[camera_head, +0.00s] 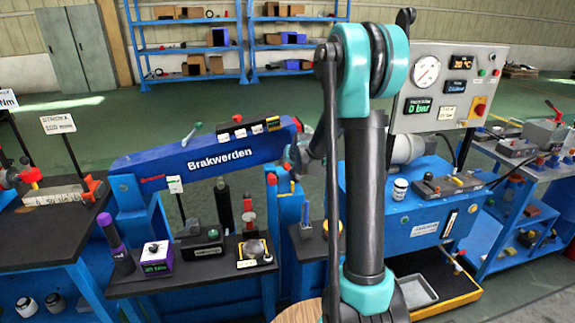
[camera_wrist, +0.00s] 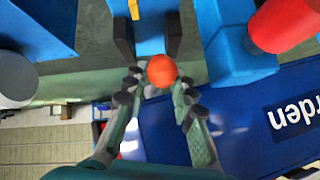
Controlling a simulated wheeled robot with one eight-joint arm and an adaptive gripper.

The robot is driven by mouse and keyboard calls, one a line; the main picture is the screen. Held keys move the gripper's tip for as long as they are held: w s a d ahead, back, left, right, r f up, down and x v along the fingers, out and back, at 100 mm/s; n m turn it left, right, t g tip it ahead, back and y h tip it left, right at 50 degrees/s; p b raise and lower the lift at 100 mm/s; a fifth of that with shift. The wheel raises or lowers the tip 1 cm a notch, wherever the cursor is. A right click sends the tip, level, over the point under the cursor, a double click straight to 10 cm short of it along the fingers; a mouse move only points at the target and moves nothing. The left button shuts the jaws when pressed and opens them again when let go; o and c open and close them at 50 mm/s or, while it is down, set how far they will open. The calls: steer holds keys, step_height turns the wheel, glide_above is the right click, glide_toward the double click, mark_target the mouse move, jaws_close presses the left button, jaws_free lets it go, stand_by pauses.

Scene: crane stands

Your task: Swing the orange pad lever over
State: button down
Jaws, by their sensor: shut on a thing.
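The orange pad lever shows in the wrist view as a round orange knob (camera_wrist: 161,71). The knob sits between the fingers of my gripper (camera_wrist: 158,77). The fingers are closed in on it from both sides. Any shaft behind the knob is hidden. In the head view my gripper (camera_head: 304,160) is at the right end of the blue beam marked Brakwerden (camera_head: 215,153). My arm partly covers that spot, and the knob cannot be clearly made out there.
A gauge panel (camera_head: 445,112) and a blue cabinet (camera_head: 418,228) stand to the right of my arm. A dark bench (camera_head: 190,278) with small devices lies below the beam. A red cylinder (camera_wrist: 290,22) is close to my gripper in the wrist view. Green floor behind is open.

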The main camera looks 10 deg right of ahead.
steer(key=shift+w+d+r+n+g+y, duration=0.15)
steer(key=shift+w+d+n+g+y, duration=0.15)
steer(key=shift+d+n+g+y, duration=0.5)
steer(key=shift+w+d+r+n+g+y, duration=0.15)
steer(key=shift+w+d+n+g+y, duration=0.2)
steer(key=shift+d+n+y, duration=0.8)
steer(key=shift+w+d+r+n+g+y, duration=0.25)
steer(key=shift+d+n+g, duration=0.35)
steer(key=shift+n, duration=0.85)
steer(key=shift+d+f, duration=0.1)
steer(key=shift+d, duration=0.05)
steer(key=c, duration=1.5)
jaws_free()
steer(key=shift+c, duration=0.2)
